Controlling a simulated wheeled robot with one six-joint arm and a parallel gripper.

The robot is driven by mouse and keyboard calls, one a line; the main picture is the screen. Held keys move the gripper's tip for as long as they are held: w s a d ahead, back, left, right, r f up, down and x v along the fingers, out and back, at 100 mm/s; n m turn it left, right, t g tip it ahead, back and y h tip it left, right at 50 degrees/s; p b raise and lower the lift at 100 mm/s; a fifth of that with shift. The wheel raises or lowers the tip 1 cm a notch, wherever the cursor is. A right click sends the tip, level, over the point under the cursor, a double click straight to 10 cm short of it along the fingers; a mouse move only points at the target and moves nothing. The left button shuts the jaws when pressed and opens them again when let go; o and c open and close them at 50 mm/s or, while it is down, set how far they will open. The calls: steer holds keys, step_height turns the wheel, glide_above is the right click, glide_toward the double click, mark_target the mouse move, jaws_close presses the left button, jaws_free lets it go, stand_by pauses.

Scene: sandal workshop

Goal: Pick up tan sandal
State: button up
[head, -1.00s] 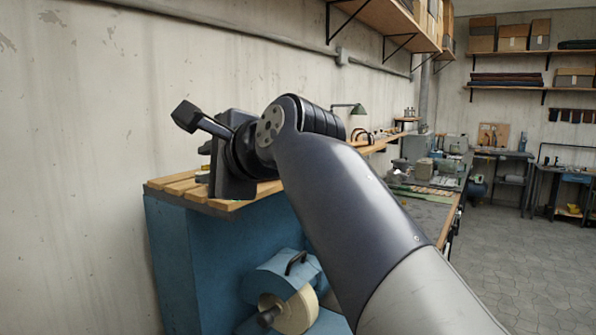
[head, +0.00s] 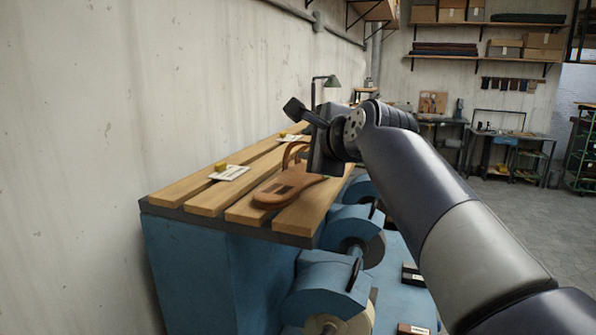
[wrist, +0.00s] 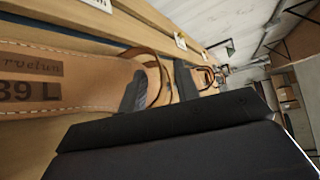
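The tan sandal (head: 283,190) lies sole down on the slatted wooden top, its brown strap standing up in a loop. In the wrist view, the sandal's insole (wrist: 70,88) fills the left side and bears the mark "39 L". My gripper (wrist: 160,72) is at the strap end of the sandal, its two dark fingers apart. The brown strap (wrist: 153,52) shows close to and between the fingers; I cannot tell if they touch it. In the head view, my wrist hides the fingertips and part of the sandal.
The slatted wooden top (head: 185,191) sits on a blue machine bench (head: 215,270) against the wall. A white card with a yellow piece (head: 230,173) lies left of the sandal. Blue grinders with wheels (head: 330,295) stand below the front edge. Another brown strap (wrist: 208,76) shows beyond my gripper.

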steer(key=shift+w+a+f, duration=0.15)
steer(key=shift+w+a, duration=0.05)
steer(key=shift+w, duration=0.45)
steer(key=shift+c, duration=0.4)
jaws_close()
steer(key=shift+r+p, duration=0.75)
steer(key=shift+r, duration=4.3)
steer(key=c, duration=0.5)
jaws_free()
jaws_close()
